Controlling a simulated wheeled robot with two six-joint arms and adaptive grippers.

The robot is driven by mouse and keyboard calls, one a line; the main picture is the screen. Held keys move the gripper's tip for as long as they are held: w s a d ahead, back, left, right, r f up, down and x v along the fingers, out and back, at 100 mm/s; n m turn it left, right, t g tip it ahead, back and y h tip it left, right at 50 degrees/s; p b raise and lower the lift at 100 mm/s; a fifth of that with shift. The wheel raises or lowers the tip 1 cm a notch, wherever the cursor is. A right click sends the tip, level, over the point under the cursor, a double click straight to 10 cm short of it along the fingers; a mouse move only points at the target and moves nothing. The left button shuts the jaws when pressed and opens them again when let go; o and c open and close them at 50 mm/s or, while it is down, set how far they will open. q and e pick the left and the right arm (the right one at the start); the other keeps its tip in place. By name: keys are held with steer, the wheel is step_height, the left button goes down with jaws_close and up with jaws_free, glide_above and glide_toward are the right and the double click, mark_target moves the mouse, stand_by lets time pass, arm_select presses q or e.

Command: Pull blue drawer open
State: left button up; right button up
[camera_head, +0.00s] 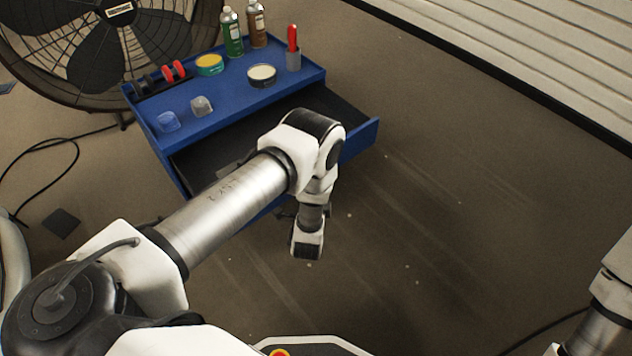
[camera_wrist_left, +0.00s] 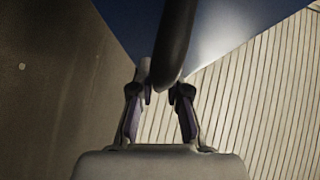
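The blue drawer (camera_head: 361,139) sticks out of the front of the blue tool cart (camera_head: 228,104), so it stands open, with its dark inside partly showing. My left arm crosses over it and hides much of its front. In the left wrist view, the dark handle (camera_wrist_left: 174,45) runs between the two fingertips of my left gripper (camera_wrist_left: 164,92), which look closed in on it. The blue drawer front (camera_wrist_left: 225,25) shows behind the handle. In the head view my left wrist hides most of that gripper. My right gripper is out of view; only part of the right arm shows.
Spray bottles (camera_head: 232,32), tins (camera_head: 262,75), a red-handled tool in a cup (camera_head: 293,59) and small items stand on the cart top. A large fan (camera_head: 90,45) is behind left, with a cable on the floor. The floor right of the cart is clear up to the slatted shutter (camera_head: 540,50).

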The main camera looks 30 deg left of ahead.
arm_select(q)
steer(key=shift+o, duration=1.1)
steer(key=v, duration=1.2)
